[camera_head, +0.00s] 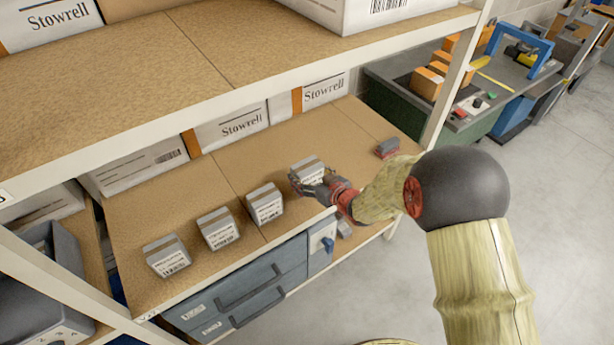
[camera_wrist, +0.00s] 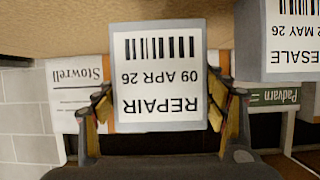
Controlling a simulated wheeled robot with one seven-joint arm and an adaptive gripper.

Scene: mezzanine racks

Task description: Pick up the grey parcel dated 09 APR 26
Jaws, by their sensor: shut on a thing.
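The grey parcel dated 09 APR 26 (camera_wrist: 160,77) fills the middle of the wrist view; its label also reads REPAIR and shows upside down. My gripper (camera_wrist: 163,112) has one finger on each side of the parcel and is shut on it. In the head view the same parcel (camera_head: 308,167) is at the right end of a row of similar parcels over the middle shelf, with my gripper (camera_head: 312,183) at its near side. I cannot tell whether its underside touches the shelf.
The neighbouring parcel (camera_head: 265,204) stands close by, and its label, ending MAY 26, shows in the wrist view (camera_wrist: 291,40). Two more parcels (camera_head: 218,228) (camera_head: 166,255) stand to the left. Stowrell boxes (camera_head: 232,128) line the back. The upper shelf (camera_head: 150,70) overhangs. A small dark object (camera_head: 387,147) lies right.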

